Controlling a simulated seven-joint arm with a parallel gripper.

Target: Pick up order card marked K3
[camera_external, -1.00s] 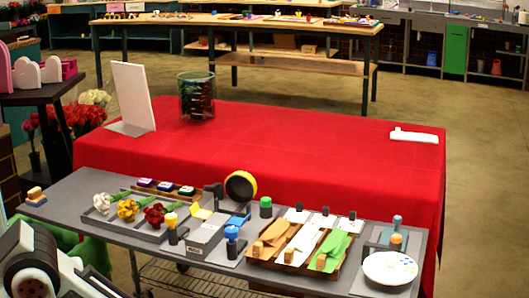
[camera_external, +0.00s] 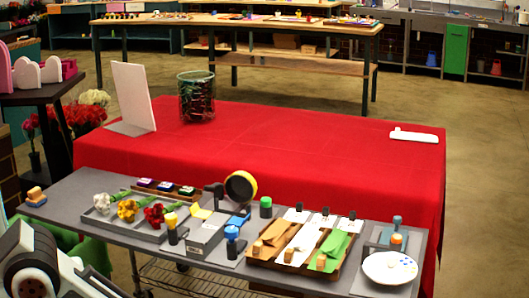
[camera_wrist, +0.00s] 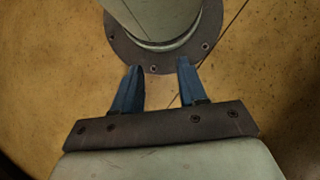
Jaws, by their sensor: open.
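Several small white cards stand in dark holders along the back of the wooden envelope tray (camera_external: 345,268) in the external view: a left card (camera_external: 296,214), a middle card (camera_external: 320,219) and a right card (camera_external: 344,225). Their markings are too small to read, so I cannot tell which one is K3. My gripper (camera_wrist: 161,88) shows in the wrist view with two blue fingers apart and nothing between them. It faces a tan, speckled floor and a grey rounded part with a dark bolted flange. No card shows in the wrist view. The gripper's fingers are not visible in the external view.
The grey cart top (camera_external: 62,200) is crowded with flowers (camera_external: 128,209), stamps, a yellow tape roll (camera_external: 241,186) and a white dish (camera_external: 389,267). Behind it, the red-covered table (camera_external: 300,150) is mostly clear, with a white panel (camera_external: 133,95) and a glass vase (camera_external: 196,96).

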